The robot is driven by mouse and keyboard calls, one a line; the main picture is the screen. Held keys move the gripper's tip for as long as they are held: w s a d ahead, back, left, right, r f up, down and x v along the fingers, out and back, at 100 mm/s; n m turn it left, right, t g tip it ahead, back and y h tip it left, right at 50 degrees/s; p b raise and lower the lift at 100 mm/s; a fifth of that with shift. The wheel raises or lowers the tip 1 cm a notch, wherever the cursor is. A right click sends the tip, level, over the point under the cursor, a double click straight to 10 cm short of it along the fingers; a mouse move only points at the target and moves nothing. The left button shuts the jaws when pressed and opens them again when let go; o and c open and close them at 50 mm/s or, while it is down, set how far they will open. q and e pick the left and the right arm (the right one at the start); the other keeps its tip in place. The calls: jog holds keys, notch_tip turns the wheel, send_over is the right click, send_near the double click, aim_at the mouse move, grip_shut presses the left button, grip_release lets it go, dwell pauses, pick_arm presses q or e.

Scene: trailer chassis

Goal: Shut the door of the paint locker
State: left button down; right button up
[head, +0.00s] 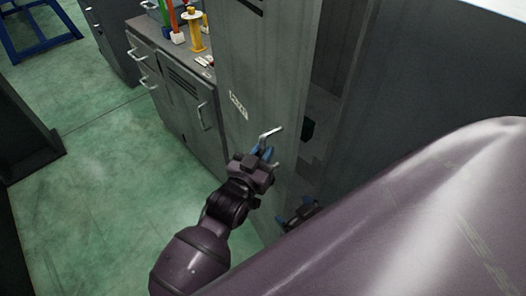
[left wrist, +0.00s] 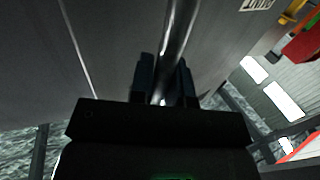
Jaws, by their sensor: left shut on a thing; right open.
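The tall grey locker door (head: 262,75) stands ajar, with a pale label (head: 238,104) on its face. A dark gap shows to the right of its edge. My left gripper (head: 264,153) is shut on the door's metal handle (head: 270,133), and the handle bar (left wrist: 178,38) runs between its fingers (left wrist: 165,82) in the left wrist view. My right gripper (head: 296,210) is open, low beside the door's lower right edge. It is partly hidden by the large purple part of my body in front.
A grey cabinet (head: 185,95) with drawers and handles stands left of the door, with coloured tools and a yellow stand (head: 194,32) on top. A blue frame (head: 40,38) is at far left. The green floor (head: 90,190) at left is clear.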

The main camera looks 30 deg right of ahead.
pick_arm(q)
jog(key=shift+s+f, duration=0.1)
dwell(0.3)
jog(key=c, duration=1.1)
grip_release()
jog(key=v, duration=1)
jog(key=shift+s+a, duration=0.2)
jog(key=shift+a, duration=0.1)
jog(key=shift+c, duration=0.4)
